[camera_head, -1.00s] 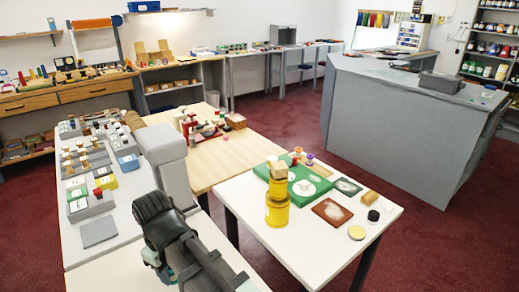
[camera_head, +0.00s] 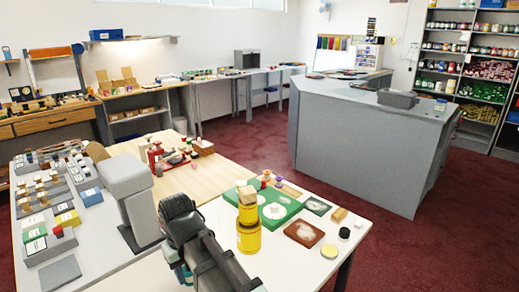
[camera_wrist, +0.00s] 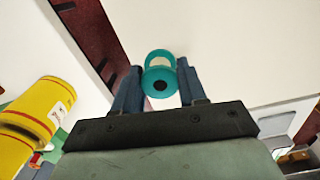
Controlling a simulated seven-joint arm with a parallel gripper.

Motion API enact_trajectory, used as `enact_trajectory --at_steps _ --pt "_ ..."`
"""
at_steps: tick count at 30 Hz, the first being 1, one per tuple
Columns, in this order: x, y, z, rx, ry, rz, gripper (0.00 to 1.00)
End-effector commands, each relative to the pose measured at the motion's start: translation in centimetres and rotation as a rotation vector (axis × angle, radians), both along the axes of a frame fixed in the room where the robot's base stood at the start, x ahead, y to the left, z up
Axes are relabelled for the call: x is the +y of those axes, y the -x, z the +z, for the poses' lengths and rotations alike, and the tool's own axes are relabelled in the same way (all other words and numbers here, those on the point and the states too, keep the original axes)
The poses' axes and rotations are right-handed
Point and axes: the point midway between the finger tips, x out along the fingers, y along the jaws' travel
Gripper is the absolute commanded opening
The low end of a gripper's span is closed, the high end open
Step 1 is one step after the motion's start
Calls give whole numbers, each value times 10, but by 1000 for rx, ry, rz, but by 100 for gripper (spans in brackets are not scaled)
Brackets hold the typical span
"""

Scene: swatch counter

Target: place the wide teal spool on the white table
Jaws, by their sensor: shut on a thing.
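In the wrist view the teal spool (camera_wrist: 150,78) sits between the two fingers of my gripper (camera_wrist: 159,76), which is shut on it. The spool's dark hole faces the camera. In the head view my wrist (camera_head: 180,225) hides most of the fingers; a small teal patch shows below it, and I cannot tell if it is the spool. The white table (camera_head: 290,264) stands to the right of my wrist. In the wrist view a pale surface (camera_wrist: 230,45) lies beyond the spool; the height between them is unclear.
On the white table stand stacked yellow tins (camera_head: 248,236), a green tray (camera_head: 280,205), a brown tile (camera_head: 304,234), a yellow disc (camera_head: 329,251) and a black-topped jar (camera_head: 344,233). The table's near front part is bare. A tall grey block (camera_head: 130,200) stands left of my arm.

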Motion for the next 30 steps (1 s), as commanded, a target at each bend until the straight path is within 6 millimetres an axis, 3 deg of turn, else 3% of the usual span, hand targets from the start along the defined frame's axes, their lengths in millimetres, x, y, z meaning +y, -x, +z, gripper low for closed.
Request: enact_trajectory --at_steps 3,15,30 --pt "-27 -22 1 0 -1 -59 8" --pt "-117 -77 4 -3 -3 -242 8" --pt "-229 -118 6 -6 -3 -448 8"
